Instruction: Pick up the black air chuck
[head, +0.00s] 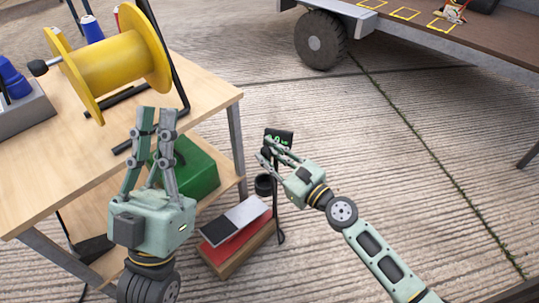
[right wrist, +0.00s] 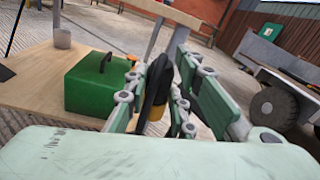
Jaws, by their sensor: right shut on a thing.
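My right gripper (head: 268,152) is low beside the workbench, over the ground. In the right wrist view its fingers (right wrist: 155,95) are shut on a slim black piece with a yellow band (right wrist: 157,90), which stands upright between them. This looks like the black air chuck, though the fingers cover part of it. In the head view, a black device with a green display (head: 280,137) shows just past the fingertips, and a black hose (head: 280,220) hangs below. My left gripper (head: 157,110) is over the bench's near right part, empty, its fingers close together.
A yellow spool (head: 115,65) stands on the wooden workbench (head: 70,145). A green box (head: 190,170) sits on the lower shelf. A trailer with a wheel (head: 321,40) stands behind. The ground to the right is clear.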

